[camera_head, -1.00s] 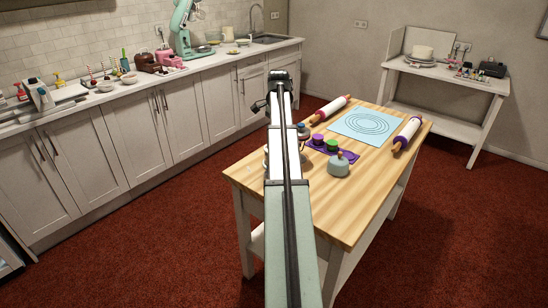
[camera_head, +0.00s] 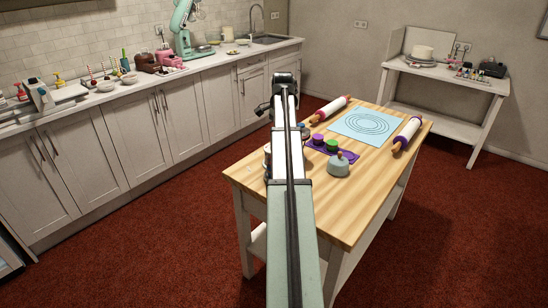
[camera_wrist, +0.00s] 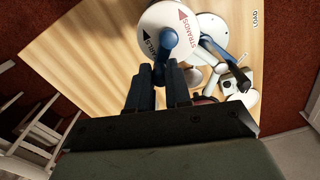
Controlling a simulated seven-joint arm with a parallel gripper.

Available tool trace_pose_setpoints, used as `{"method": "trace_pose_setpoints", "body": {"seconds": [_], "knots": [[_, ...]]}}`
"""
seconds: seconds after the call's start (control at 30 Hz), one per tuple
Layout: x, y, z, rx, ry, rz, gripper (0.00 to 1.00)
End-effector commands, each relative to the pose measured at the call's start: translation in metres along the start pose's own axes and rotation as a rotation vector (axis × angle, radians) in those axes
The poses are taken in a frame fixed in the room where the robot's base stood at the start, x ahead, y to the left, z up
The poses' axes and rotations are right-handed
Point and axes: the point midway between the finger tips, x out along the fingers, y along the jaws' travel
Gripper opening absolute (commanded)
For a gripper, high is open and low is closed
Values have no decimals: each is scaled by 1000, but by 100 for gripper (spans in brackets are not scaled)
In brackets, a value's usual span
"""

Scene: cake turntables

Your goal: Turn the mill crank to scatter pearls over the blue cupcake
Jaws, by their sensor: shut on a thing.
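A blue crank knob (camera_wrist: 165,40) stands in front of that face. My gripper (camera_wrist: 161,76) is shut on the crank knob, its two dark blue fingers close together. In the head view, my arm hides most of the mill and the gripper. Green (camera_head: 332,146) and purple (camera_head: 318,140) cupcakes sit on a purple tray (camera_head: 349,155). A small bluish item shows beside my arm; I cannot tell whether it is the blue cupcake.
A grey-blue domed object with a knob (camera_head: 339,166) stands at the tray's near edge. Two rolling pins (camera_head: 408,133) flank a pale blue mat (camera_head: 361,125) on the wooden table (camera_head: 362,209). A white device with a dark blue arm (camera_wrist: 215,57) is close right of the gripper.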

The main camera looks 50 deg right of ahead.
Motion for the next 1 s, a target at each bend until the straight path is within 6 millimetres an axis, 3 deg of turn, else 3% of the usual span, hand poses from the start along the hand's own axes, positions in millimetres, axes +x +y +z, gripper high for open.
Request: {"method": "trace_pose_setpoints", "body": {"seconds": [1.0], "knots": [[-1, 10, 13, -4, -3, -5, 0]]}}
